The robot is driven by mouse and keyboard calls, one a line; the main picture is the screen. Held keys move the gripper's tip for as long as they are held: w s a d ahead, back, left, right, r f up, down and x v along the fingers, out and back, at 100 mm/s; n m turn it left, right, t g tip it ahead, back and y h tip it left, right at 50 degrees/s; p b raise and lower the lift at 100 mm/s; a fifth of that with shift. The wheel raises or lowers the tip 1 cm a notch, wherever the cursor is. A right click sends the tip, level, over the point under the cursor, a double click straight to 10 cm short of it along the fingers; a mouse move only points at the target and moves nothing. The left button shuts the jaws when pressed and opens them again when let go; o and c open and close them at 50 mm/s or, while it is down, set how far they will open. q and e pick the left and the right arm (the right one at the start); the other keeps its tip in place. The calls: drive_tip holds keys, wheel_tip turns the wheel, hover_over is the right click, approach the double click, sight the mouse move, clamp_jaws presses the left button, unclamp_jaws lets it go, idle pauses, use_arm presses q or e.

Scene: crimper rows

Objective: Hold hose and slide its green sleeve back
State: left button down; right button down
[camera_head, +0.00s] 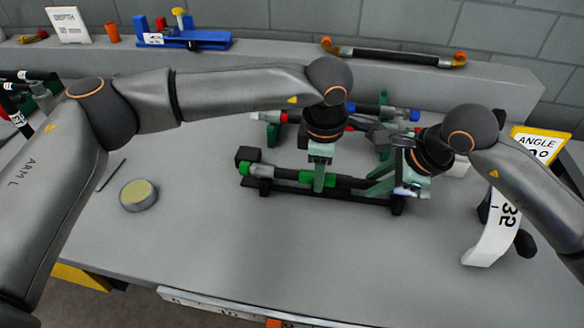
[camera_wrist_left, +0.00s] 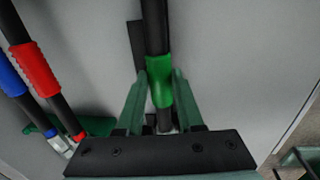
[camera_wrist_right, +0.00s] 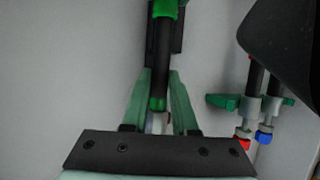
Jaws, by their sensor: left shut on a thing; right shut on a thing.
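The dark hose (camera_head: 345,181) lies along a low black rack (camera_head: 345,196) on the table, with a grey and green fitting (camera_head: 258,170) at its left end. Its green sleeve (camera_wrist_left: 159,82) sits around the hose in the left wrist view. My left gripper (camera_head: 318,185) is shut on the sleeve from above. My right gripper (camera_head: 382,188) is shut on the hose further right. The sleeve's end (camera_wrist_right: 165,9) shows at that view's top. The head view partly hides both grips.
Behind lie hoses with red (camera_wrist_left: 36,68) and blue (camera_wrist_left: 10,75) sleeves. A round tin (camera_head: 138,196) stands at left. A yellow angle sign (camera_head: 540,143) and a white curved gauge (camera_head: 492,240) stand at right. The front middle of the table is clear.

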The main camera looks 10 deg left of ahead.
use_arm(q)
drive_tip(key=shift+d+r, duration=0.1)
drive_tip(key=shift+d, duration=0.45)
use_arm(e)
drive_tip(key=shift+a, duration=0.1)
use_arm(q)
drive_tip(key=shift+c, duration=2.3)
unclamp_jaws()
drive_tip(key=shift+a, duration=0.1)
wheel_tip(320, 180, up, 12)
drive_tip(key=s, duration=0.1)
drive_tip(key=shift+s, duration=0.3)
use_arm(e)
drive_tip(key=c, duration=0.6)
unclamp_jaws()
